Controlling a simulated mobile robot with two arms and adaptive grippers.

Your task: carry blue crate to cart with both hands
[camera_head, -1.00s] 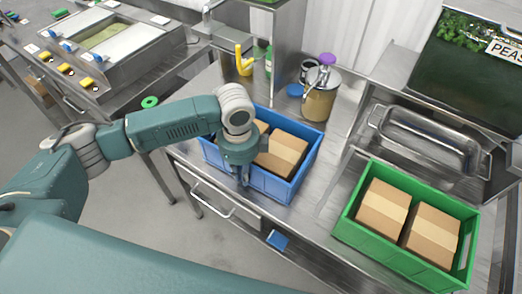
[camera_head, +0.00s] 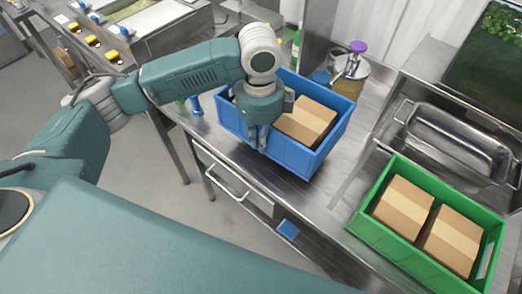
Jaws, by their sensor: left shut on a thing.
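The blue crate (camera_head: 328,148) is at the counter's front edge with cardboard boxes (camera_head: 306,122) inside; my arm hides part of its left side and contents. My left gripper (camera_head: 261,142) points down at the crate's near long wall and is shut on it. The crate looks about level; I cannot tell whether its base is clear of the counter. My right gripper is not in view. I cannot make out a cart for certain.
A green crate (camera_head: 384,243) with two boxes stands to the right on the steel counter (camera_head: 330,195). Behind the blue crate is a jar with a purple top (camera_head: 352,68). A metal tray (camera_head: 455,140) lies at the back right. Open floor (camera_head: 150,165) shows at left.

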